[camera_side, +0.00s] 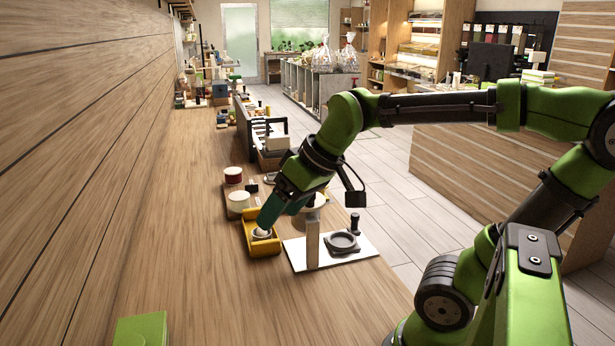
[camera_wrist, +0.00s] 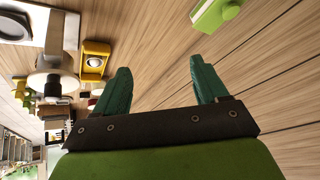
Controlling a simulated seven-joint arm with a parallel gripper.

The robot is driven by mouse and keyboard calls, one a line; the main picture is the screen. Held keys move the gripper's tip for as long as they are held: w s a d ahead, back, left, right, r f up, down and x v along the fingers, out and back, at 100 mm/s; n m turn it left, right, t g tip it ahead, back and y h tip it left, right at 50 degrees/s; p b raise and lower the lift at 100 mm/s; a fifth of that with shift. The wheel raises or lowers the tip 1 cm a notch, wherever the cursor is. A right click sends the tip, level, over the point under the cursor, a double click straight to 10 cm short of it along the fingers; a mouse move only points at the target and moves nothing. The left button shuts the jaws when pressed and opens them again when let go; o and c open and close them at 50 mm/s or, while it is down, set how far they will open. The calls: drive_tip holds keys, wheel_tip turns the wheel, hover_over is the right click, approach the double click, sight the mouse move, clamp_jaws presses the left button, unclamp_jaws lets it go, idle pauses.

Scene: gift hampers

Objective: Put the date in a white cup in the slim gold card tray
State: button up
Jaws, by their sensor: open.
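The slim gold card tray (camera_side: 249,244) sits on the wooden counter. It holds a round white cup (camera_side: 262,233) that also shows in the wrist view (camera_wrist: 94,61); I cannot make out a date in it. In the wrist view the tray (camera_wrist: 103,47) lies to the left of my fingers. My gripper (camera_wrist: 159,64) is open with nothing between its teal fingers. In the side view my gripper (camera_side: 264,223) overlaps the tray and partly hides the cup; the wrist view shows the tray outside the jaws.
A white board (camera_side: 365,247) with a post and a grey ring stands right of the tray. Round containers (camera_side: 233,174) and a dark rack (camera_side: 268,158) stand behind. A green box (camera_side: 140,329) is at the front left. The counter's left side is largely clear.

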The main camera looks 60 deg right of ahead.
drive_tip(key=s+m, duration=0.1)
drive_tip(key=s+a+f+m, duration=0.1)
drive_tip(key=s, duration=0.1)
drive_tip(key=s+f+t, duration=0.1)
drive_tip(key=shift+s+a+f+m, duration=0.2)
drive_tip(key=shift+a+m, duration=0.2)
